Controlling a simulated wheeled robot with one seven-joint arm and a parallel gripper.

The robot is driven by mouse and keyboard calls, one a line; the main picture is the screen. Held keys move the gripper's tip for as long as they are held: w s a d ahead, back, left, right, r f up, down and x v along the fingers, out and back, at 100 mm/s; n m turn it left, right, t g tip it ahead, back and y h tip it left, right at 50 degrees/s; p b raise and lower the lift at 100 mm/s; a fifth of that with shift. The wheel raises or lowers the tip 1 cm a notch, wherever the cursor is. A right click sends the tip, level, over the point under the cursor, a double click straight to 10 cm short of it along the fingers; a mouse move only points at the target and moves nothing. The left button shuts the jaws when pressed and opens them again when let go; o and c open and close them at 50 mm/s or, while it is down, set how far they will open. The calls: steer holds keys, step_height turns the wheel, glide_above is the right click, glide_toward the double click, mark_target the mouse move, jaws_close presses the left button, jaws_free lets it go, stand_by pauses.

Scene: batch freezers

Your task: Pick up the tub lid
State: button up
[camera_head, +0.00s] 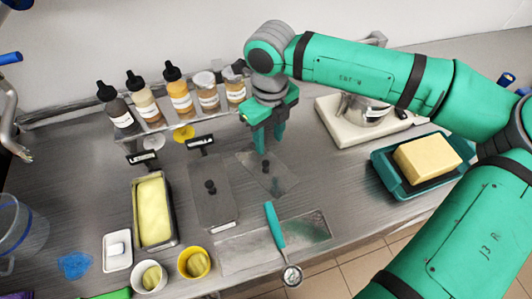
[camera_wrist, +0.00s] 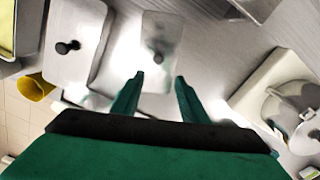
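Two grey metal lids with black knobs show in both views. One lid (camera_head: 222,208) seems to cover a tub beside the open tub of yellow ice cream (camera_head: 152,210). The other lid (camera_head: 284,182) seems to lie flat on the counter to its right. In the wrist view the covering lid (camera_wrist: 85,25) is at upper left and the flat lid (camera_wrist: 172,30) is at top middle. My gripper (camera_head: 268,143) is open and empty above the far end of the flat lid. In the wrist view the flat lid's knob (camera_wrist: 158,57) appears just beyond my open fingertips (camera_wrist: 158,81).
A rack of bottles and jars (camera_head: 160,118) stands at the back. A white scale with a metal pot (camera_head: 370,110) and a green tray with a yellow block (camera_head: 425,160) are right. A teal-handled scoop (camera_head: 274,225), a yellow cup (camera_head: 195,263) and a white cup (camera_head: 150,277) are in front.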

glide_above(266, 163)
steer(key=f, duration=0.5)
steer(key=shift+w+d+f, duration=0.1)
steer(key=shift+w+d, duration=0.15)
steer(key=shift+d, duration=0.1)
steer(key=shift+s+a+f, duration=0.15)
steer(key=shift+a+f, duration=0.2)
steer(key=shift+f, duration=0.2)
steer(key=shift+s+f, duration=0.1)
steer(key=shift+f, duration=2.05)
jaws_close()
